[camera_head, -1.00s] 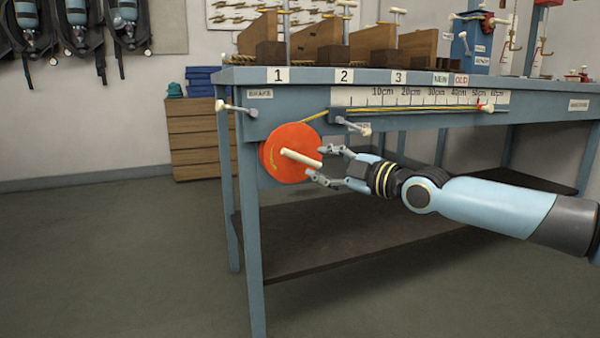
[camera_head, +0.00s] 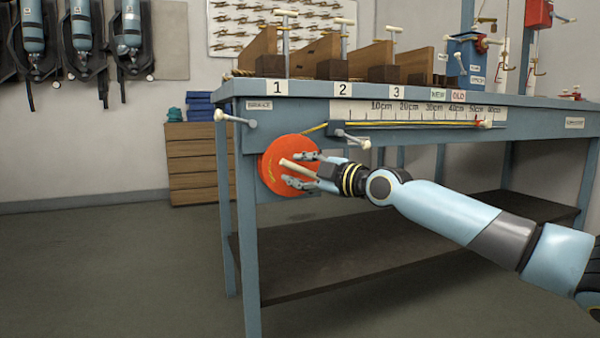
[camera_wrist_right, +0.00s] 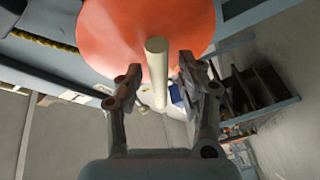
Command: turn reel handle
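The orange-red reel (camera_head: 285,172) is mounted on the front of the blue bench near its left leg. Its cream rod handle (camera_head: 298,169) sticks out from the reel's face. My right gripper (camera_head: 298,170) is open, with one finger above and one below the handle in the head view. In the right wrist view the handle (camera_wrist_right: 157,72) stands between the two open fingers (camera_wrist_right: 162,82), with gaps on both sides, and the reel (camera_wrist_right: 150,35) lies beyond them. My left gripper is not in view.
The bench (camera_head: 390,101) carries wooden blocks and a blue box (camera_head: 466,62). Two white-knobbed levers, one at the left corner (camera_head: 234,118) and one above my gripper (camera_head: 352,138), stick out nearby. A lower shelf (camera_head: 330,265) runs beneath. The floor at left is clear.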

